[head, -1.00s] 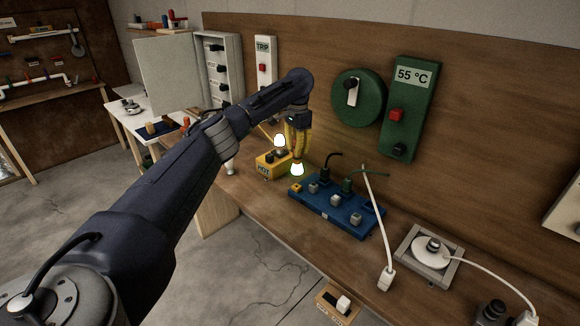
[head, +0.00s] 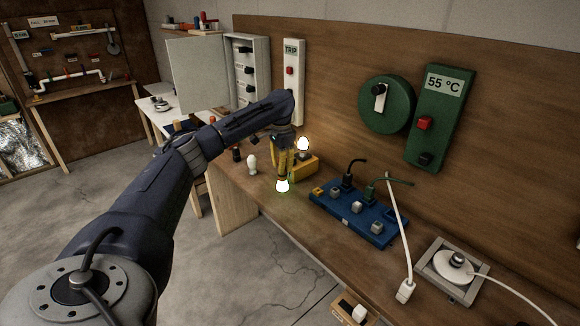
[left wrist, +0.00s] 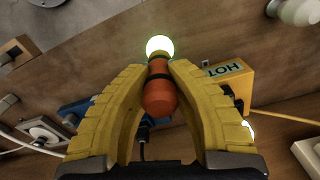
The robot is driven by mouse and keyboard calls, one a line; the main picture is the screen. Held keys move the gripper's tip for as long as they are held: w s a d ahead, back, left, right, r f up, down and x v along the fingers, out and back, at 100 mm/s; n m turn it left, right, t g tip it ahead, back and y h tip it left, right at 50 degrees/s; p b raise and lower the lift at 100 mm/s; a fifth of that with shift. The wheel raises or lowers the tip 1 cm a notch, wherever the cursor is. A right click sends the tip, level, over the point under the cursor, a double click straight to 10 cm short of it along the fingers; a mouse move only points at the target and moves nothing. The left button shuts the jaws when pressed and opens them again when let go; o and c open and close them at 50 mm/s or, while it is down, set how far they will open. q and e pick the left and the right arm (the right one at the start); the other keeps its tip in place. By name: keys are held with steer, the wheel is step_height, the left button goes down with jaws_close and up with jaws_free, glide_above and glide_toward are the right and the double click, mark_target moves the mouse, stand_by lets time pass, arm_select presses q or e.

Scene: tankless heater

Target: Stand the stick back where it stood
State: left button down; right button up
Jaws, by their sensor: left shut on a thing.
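My left gripper (head: 284,168) points down over the wooden bench. It is shut on a stick, which has an orange body (left wrist: 159,97) with dark bands and a glowing round tip. The tip (head: 283,186) points down in the head view and also shows in the left wrist view (left wrist: 159,46). The fingers hide much of the stick in the head view. A yellow box (head: 305,166) marked HOT in the left wrist view (left wrist: 230,78) is just behind and right of the gripper. My right gripper is not in view.
A lit bulb (head: 302,144) is at the yellow box. A white bulb-shaped thing (head: 252,164) and a dark upright thing (head: 237,155) stand left of the gripper. A blue board with knobs (head: 352,222) lies to the right. Bare bench (head: 262,196) shows near the front edge.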

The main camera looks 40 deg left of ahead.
mark_target(284, 181)
arm_select(q)
steer(key=shift+w+d, duration=0.1)
steer(key=shift+d, duration=0.15)
steer(key=shift+f, duration=2.9)
steer(key=shift+f, duration=0.5)
steer(key=c, duration=1.3)
jaws_free()
step_height(284, 181, up, 12)
steer(key=shift+f, duration=0.1)
